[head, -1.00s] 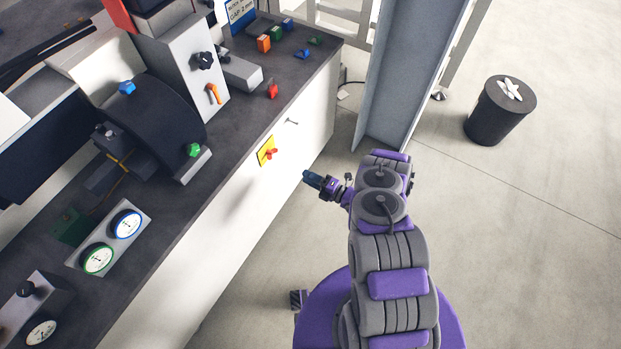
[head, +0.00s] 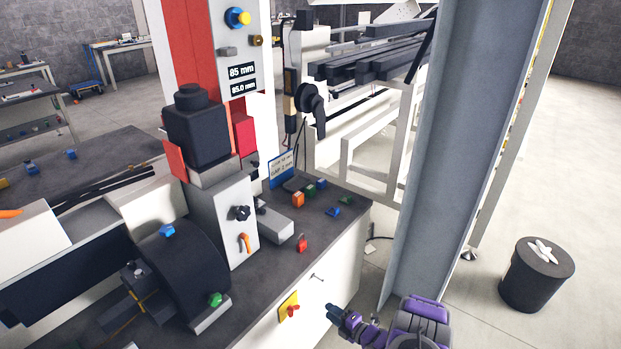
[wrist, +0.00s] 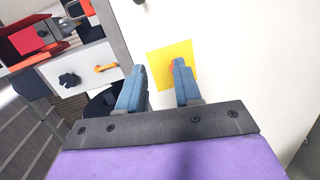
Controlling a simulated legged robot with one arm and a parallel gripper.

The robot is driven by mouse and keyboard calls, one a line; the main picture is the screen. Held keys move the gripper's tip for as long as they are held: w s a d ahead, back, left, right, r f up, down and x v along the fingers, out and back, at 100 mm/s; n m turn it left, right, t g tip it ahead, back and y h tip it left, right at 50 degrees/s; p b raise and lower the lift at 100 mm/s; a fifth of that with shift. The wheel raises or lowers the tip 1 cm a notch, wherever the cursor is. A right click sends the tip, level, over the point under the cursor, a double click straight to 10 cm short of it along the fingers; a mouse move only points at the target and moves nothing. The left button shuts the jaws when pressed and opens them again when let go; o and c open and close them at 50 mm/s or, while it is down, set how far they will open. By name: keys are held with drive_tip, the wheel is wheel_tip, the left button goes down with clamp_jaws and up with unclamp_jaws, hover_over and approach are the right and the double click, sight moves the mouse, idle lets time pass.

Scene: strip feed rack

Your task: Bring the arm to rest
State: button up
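My gripper (head: 335,314) is at the lower middle of the head view, in front of the white cabinet face of the bench. In the wrist view its two blue fingers (wrist: 157,85) stand apart with nothing between them. Beyond the fingers is a yellow plate (wrist: 172,60) with a red-orange switch, partly covered by the right finger. The same yellow plate (head: 287,307) shows in the head view on the cabinet front, left of my gripper and apart from it. My purple and grey arm (head: 420,322) is cut off by the bottom edge.
The dark bench top (head: 268,291) carries a machine with a black drum (head: 185,270) and several small coloured blocks. A grey steel column (head: 450,150) stands right of the bench. A black bin (head: 536,280) stands on open floor at the right.

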drive_tip(key=w+d+r+m+h, duration=0.3)
drive_tip(key=w+r+m+h, duration=0.4)
drive_tip(key=r, duration=0.6)
drive_tip(key=s+d+r+m+g+h, duration=0.2)
drive_tip(key=s+r+m, duration=0.1)
drive_tip(key=r, duration=0.4)
drive_tip(key=s+d+r+m+g+h, duration=0.1)
drive_tip(key=s+d+r+m+g, duration=0.1)
drive_tip(key=r, duration=0.5)
drive_tip(key=s+d+r+m+g+h, duration=0.15)
drive_tip(key=s+r+m, duration=0.3)
drive_tip(key=s, duration=0.55)
drive_tip(key=s+d+r+m+g+h, duration=0.1)
drive_tip(key=s+r+m+g, duration=0.2)
drive_tip(key=s+r, duration=0.5)
drive_tip(key=s+a+r+m+g, duration=0.1)
drive_tip(key=s+m, duration=0.1)
drive_tip(key=s, duration=0.8)
drive_tip(key=s+a+r+m+g, duration=0.1)
drive_tip(key=s+m+g, duration=0.1)
drive_tip(key=s, duration=0.8)
drive_tip(key=s+a+r+m+g+y, duration=0.1)
drive_tip(key=s+m, duration=0.2)
drive_tip(key=s, duration=0.8)
drive_tip(key=shift+a+r+g, duration=0.2)
drive_tip(key=shift+a+g, duration=0.1)
drive_tip(key=shift+g, duration=0.05)
drive_tip(key=shift+w, duration=0.15)
